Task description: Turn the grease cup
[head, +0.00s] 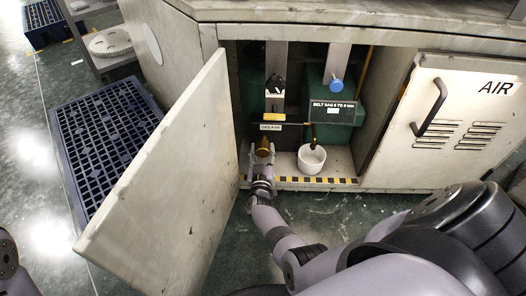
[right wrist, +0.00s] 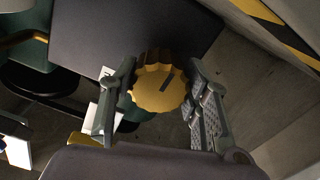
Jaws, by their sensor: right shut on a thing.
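The grease cup is a brass-yellow knob with a scalloped rim and a dark mark on its face. It sits inside the open cabinet, below the GREASE label, in the head view (head: 264,142). In the right wrist view the grease cup (right wrist: 158,82) lies between the two fingers, its face towards the camera. My right gripper (head: 262,153) reaches in from the front and is shut on the cup, one finger on each side, also in the right wrist view (right wrist: 161,80). My left gripper is out of the picture.
The open cabinet door (head: 165,165) stands left of my right arm. A white cup (head: 311,159) stands on the cabinet floor right of the gripper. A green housing (head: 338,100) with a label is behind it. The AIR door (head: 450,115) is closed. A blue grate (head: 105,140) lies on the floor at left.

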